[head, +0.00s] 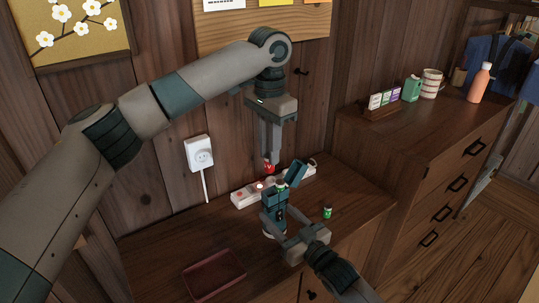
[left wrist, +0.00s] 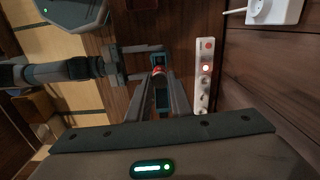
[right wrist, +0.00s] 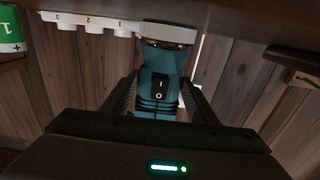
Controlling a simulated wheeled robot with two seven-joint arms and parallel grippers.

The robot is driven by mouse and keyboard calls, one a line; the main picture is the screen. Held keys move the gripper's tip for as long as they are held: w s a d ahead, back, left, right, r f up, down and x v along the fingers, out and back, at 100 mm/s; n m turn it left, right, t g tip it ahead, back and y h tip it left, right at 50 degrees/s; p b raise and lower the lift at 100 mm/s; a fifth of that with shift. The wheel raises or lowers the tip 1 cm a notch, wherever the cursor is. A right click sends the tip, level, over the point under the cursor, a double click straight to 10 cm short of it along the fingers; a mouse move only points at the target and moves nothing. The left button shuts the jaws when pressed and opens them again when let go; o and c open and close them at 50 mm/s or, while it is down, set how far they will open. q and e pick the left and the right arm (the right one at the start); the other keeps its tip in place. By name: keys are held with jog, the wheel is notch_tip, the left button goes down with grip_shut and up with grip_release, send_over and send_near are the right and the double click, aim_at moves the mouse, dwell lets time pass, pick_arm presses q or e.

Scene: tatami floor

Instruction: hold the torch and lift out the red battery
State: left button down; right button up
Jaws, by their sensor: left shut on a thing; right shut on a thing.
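My left gripper (head: 269,164) points down and is shut on the red battery (head: 269,170), which shows just above the torch. The battery's red end also shows between the fingers in the left wrist view (left wrist: 158,70). The teal torch (head: 273,213) stands upright on the cabinet top, with a tilted teal part (head: 297,173), seemingly its cap, at its upper right. My right gripper (head: 279,225) is shut around the torch body from the front right. The right wrist view shows the torch (right wrist: 158,88) with its switch between the fingers. Whether the battery is fully clear of the torch is hard to tell.
A green battery (head: 327,213) stands on the cabinet top right of the torch. A white power strip (head: 243,196) lies behind the torch. A dark red tray (head: 214,274) lies at the front left. A wall socket (head: 199,152) is at the left.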

dwell(0.3)
jog(key=o, duration=1.4)
jog(key=shift+s+d, duration=0.1)
jog(key=v, duration=1.1)
jog(key=shift+s+d, duration=0.2)
jog(key=shift+s, duration=0.1)
